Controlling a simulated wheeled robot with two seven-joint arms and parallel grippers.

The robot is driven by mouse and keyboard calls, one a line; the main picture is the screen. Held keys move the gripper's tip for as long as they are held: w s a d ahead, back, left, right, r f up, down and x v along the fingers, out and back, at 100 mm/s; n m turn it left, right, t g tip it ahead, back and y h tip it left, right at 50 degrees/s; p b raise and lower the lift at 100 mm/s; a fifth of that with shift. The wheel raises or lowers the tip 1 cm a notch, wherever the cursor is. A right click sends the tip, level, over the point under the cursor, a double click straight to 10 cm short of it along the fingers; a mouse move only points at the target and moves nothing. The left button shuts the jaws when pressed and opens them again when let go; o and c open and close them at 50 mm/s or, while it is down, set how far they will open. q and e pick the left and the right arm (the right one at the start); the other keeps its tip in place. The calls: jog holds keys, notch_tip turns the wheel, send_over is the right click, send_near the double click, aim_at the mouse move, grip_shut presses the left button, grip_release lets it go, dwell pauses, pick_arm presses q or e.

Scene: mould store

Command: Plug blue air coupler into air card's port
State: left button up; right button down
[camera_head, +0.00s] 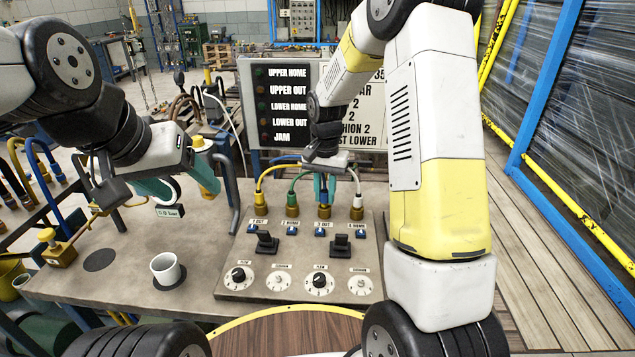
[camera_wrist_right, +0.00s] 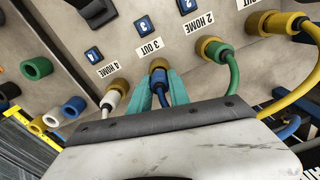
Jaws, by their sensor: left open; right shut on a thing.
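The blue air coupler (camera_wrist_right: 160,76) is between the teal fingers of my right gripper (camera_wrist_right: 161,92), which is shut on it. Its end meets the brass port labelled 3 OUT (camera_wrist_right: 157,64); how deeply it sits I cannot tell. In the head view my right gripper (camera_head: 325,188) is over the panel (camera_head: 262,209), third fitting from the left. The white card (camera_head: 362,108) behind my right arm is partly hidden; its lines are only partly readable. My left gripper (camera_head: 180,182) is open, above the table's left side, near a yellow-topped fitting (camera_head: 199,146).
Yellow (camera_head: 257,200), green (camera_head: 292,199) and white (camera_head: 356,201) hoses end at the neighbouring ports. Levers and dials fill the panel front. A white mug (camera_head: 166,268) stands on the table left of it. A lamp board (camera_head: 285,104) stands behind.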

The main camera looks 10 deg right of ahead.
jog(key=shift+f, duration=0.4)
dwell(0.4)
jog(key=c, duration=0.7)
grip_release()
jog(key=shift+c, duration=0.2)
jog(key=shift+r, duration=3.8)
